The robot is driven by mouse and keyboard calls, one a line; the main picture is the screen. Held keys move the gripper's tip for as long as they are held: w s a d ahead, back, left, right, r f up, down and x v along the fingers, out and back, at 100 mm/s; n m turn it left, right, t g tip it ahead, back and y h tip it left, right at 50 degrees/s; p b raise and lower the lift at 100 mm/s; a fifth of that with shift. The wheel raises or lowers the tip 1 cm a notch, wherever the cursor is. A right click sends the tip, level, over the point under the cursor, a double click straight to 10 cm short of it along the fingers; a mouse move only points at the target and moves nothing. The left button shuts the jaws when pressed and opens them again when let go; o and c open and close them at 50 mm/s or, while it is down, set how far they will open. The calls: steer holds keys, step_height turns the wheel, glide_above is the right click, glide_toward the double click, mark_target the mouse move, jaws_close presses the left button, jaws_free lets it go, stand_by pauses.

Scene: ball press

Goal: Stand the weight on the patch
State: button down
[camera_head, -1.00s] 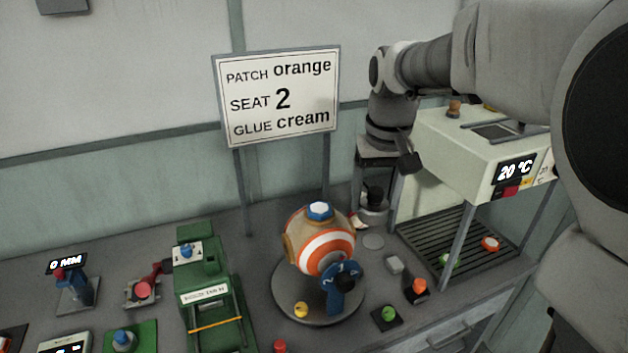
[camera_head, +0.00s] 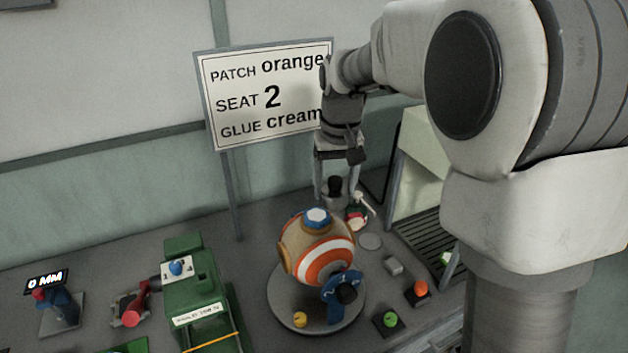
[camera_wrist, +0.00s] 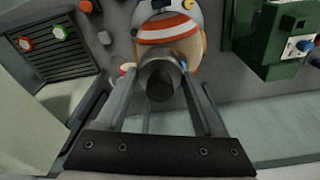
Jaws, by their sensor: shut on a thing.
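The weight (camera_head: 334,202), a grey cylinder with a black knob, hangs between the fingers of my gripper (camera_head: 336,188), which is shut on it. It is behind and just above the ball (camera_head: 318,262), seen from the head. In the wrist view the weight (camera_wrist: 160,72) is upright between the two fingers and overlaps the ball's edge. The ball has orange and white bands and a tan area, with a blue-and-white piece (camera_head: 317,217) on top. I cannot tell which part is the patch. The sign (camera_head: 262,98) reads patch orange, seat 2, glue cream.
A small red-and-white item (camera_head: 358,212) stands right of the weight. A green machine (camera_head: 192,295) is on the left. Orange (camera_head: 420,287) and green (camera_head: 390,319) buttons are at right.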

steer(key=w+a+f, duration=0.2)
steer(key=w, duration=0.1)
steer(key=w+a+f+p, duration=0.1)
steer(key=shift+w+a+f, duration=0.1)
steer(key=shift+w+a, duration=0.05)
steer(key=shift+w, duration=0.15)
steer(key=shift+f, duration=2.05)
steer(key=shift+f, duration=0.15)
jaws_free()
